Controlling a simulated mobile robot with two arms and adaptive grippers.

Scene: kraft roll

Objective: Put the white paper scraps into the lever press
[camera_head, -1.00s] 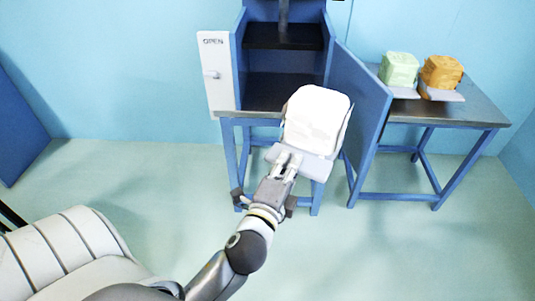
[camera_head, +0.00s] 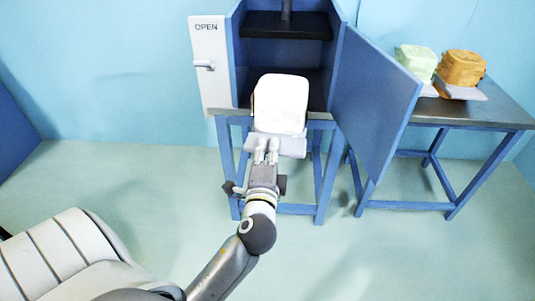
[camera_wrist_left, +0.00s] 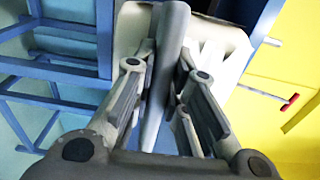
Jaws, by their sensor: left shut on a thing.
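The white paper scraps (camera_head: 281,103) form a rounded block on a pale grey tray (camera_head: 291,146). My left gripper (camera_head: 266,150) is shut on the tray's near edge and holds it up in front of the lever press. In the left wrist view the fingers (camera_wrist_left: 165,85) close on a grey bar-like part, with the white block (camera_wrist_left: 215,45) behind it. The lever press (camera_head: 236,60) is a blue cabinet on a stand, its door (camera_head: 372,100) swung open to the right. Its dark chamber is partly hidden by the block. My right gripper is not in view.
A side table (camera_head: 481,116) at the right holds a green block (camera_head: 416,61) and an orange block (camera_head: 461,67) on trays. A white panel marked OPEN (camera_head: 209,65) with a handle stands left of the chamber. A cream ribbed object (camera_head: 62,255) is at lower left.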

